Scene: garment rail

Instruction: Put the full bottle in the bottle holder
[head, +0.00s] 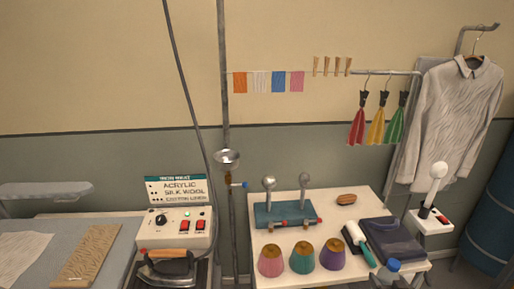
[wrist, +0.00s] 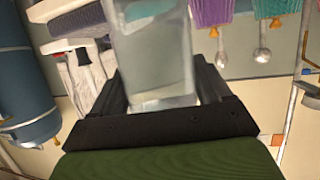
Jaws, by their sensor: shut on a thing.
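A clear bottle (wrist: 150,55) stands between the two dark fingers of my gripper (wrist: 163,88) in the wrist view, and my gripper is shut on it. A bottle with a blue cap (head: 392,266) shows at the bottom edge of the head view, in front of the table; it looks like the same bottle. Its lower part is cut off there. How full it is cannot be told. My gripper is not clearly seen in the head view. I cannot make out a bottle holder for certain in either view.
The white table (head: 258,238) bears pink, teal and purple cones (head: 302,258), a blue block with metal levers (head: 287,213), a brush (head: 360,244) and dark folded cloth (head: 391,238). A steam iron (head: 166,268) is left. A blue barrel (head: 490,215) stands right.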

